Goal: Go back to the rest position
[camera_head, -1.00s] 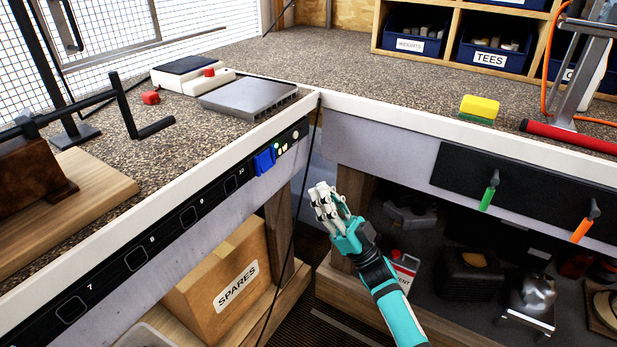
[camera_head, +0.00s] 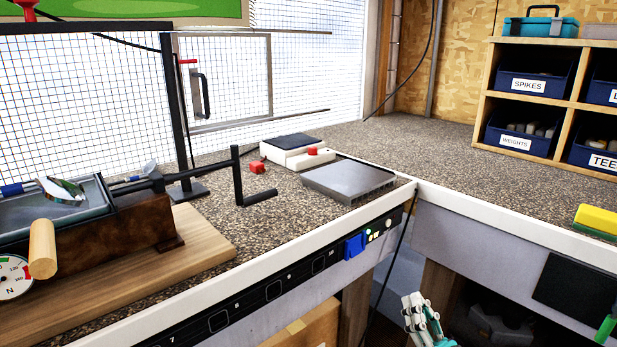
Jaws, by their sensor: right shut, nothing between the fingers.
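My right gripper (camera_head: 414,308) shows at the bottom edge of the head view, right of the middle. It is shut and empty. It hangs in front of the gap between the two benches, below the bench tops, apart from them. Most of its arm is cut off by the picture's lower edge. My left gripper is not in view.
Shelved blue bins (camera_head: 528,85) stand at the right. The back bench top is mostly clear.

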